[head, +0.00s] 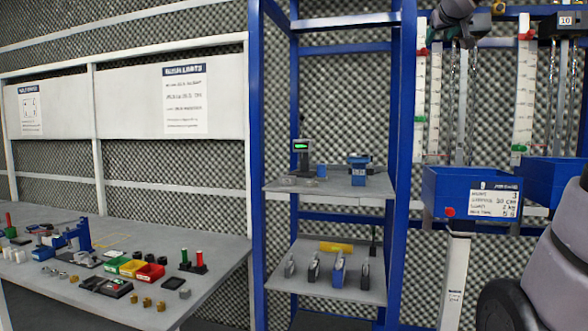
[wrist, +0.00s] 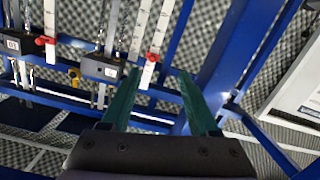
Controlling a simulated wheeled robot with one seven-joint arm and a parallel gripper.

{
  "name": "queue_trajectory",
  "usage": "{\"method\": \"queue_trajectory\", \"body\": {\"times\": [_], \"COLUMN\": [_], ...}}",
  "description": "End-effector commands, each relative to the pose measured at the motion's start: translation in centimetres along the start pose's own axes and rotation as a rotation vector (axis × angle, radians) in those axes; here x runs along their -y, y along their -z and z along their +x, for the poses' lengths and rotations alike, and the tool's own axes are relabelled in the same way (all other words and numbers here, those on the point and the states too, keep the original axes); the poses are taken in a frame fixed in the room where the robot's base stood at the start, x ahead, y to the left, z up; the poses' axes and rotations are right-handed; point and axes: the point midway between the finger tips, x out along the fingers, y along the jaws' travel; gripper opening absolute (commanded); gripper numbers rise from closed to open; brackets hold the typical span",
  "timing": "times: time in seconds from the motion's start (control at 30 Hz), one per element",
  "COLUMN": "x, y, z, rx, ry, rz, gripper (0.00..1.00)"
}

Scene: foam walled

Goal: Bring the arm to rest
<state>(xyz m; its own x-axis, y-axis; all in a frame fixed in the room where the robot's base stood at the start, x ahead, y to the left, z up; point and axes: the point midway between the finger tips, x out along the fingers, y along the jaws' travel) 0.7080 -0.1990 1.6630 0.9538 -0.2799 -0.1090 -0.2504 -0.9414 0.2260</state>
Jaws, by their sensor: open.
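My gripper (wrist: 160,100) shows in the wrist view with its two green fingers spread apart. Nothing is between the fingers; behind them are blue frame bars and the foam wall. In the head view a dark grey part of my arm shows at the top right, in front of the scales, and a larger grey part of it fills the lower right edge.
A grey table (head: 215,285) with small parts and bins stands at the left. A blue shelf rack (head: 257,150) stands in the middle. Blue bins (head: 450,183) and upright white scales (head: 435,90) are at the right, near my arm.

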Motion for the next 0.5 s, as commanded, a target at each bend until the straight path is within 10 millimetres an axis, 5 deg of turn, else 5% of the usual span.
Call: {"method": "queue_trajectory", "body": {"times": [0.27,0.5], "x": [2.4,6.4], "y": [-6.9,-16.6], "z": [-3.3,-9.1], "rx": [0.166,0.407], "ry": [0.047,0.129], "rz": [0.117,0.265], "gripper": [0.61,0.61]}}
